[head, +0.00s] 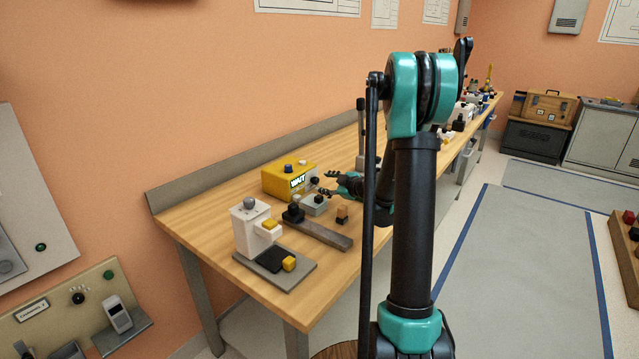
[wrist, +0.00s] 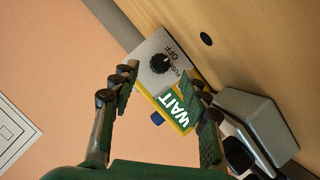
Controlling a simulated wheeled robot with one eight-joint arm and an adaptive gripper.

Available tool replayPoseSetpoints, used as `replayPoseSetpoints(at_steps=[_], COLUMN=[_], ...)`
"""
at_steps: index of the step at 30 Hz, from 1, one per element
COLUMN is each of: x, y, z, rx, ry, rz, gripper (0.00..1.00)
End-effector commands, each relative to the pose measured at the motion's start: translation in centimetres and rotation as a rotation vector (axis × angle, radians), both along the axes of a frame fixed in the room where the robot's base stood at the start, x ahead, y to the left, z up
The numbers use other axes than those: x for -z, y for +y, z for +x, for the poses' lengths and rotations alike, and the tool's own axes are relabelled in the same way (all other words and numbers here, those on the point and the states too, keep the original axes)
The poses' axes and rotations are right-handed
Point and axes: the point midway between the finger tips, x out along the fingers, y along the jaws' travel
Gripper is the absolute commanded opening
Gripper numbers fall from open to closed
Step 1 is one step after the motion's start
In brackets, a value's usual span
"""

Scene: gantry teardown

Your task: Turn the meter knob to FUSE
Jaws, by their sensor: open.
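The meter is a yellow box (head: 283,181) on the workbench, with a lit WAIT sign, also in the wrist view (wrist: 174,107), and a blue button on top (head: 288,167). In the wrist view its grey panel (wrist: 146,50) carries a black round knob (wrist: 160,63). OFF is printed beside the knob; a second label nearby is partly readable. I cannot tell for sure where the knob points. My gripper (wrist: 161,80) is open and empty, its fingers spread either side of the panel. In the head view my gripper (head: 328,183) is just right of the meter. Contact with the knob is not visible.
A grey box (head: 315,205) stands close to my gripper, below the meter. A white press-like fixture (head: 250,228) stands at the bench's near end. A long dark bar (head: 318,234) lies between. More equipment lines the far bench. The floor right of the bench is mostly clear.

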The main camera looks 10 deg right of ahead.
Motion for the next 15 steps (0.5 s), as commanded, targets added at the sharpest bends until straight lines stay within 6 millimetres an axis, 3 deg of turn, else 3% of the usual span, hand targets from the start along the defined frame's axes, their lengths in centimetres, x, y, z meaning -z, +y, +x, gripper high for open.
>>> replayPoseSetpoints(at_steps=[6, 15], x=[0.9, 1.3], y=[1.5, 2.1], z=[2.6, 3.5], rx=[0.0, 0.001], ry=[0.0, 0.0], rz=[0.001, 0.001], gripper=[0.46, 0.46])
